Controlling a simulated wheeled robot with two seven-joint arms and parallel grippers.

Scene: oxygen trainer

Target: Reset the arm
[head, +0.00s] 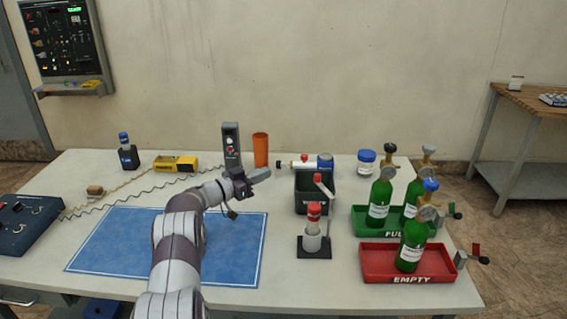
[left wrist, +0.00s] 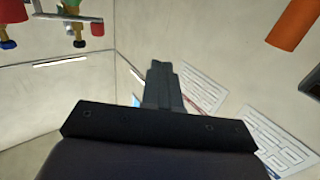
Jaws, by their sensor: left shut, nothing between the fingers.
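My left arm reaches up over the blue mat (head: 105,247) from the front of the table. Its gripper (head: 262,174) is shut and empty. It is above the table, in front of the orange cup and to the left of the dark bin in the head view. In the left wrist view the closed fingers (left wrist: 164,85) point away from the camera, with nothing between them. My right gripper does not show in either view.
An orange cup (head: 260,150) and a grey box with a red button (head: 231,147) stand behind the gripper. A dark bin (head: 309,195) is to its right. Green bottles stand in a green tray (head: 361,222) and a red tray (head: 376,268). The blue mat is otherwise clear.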

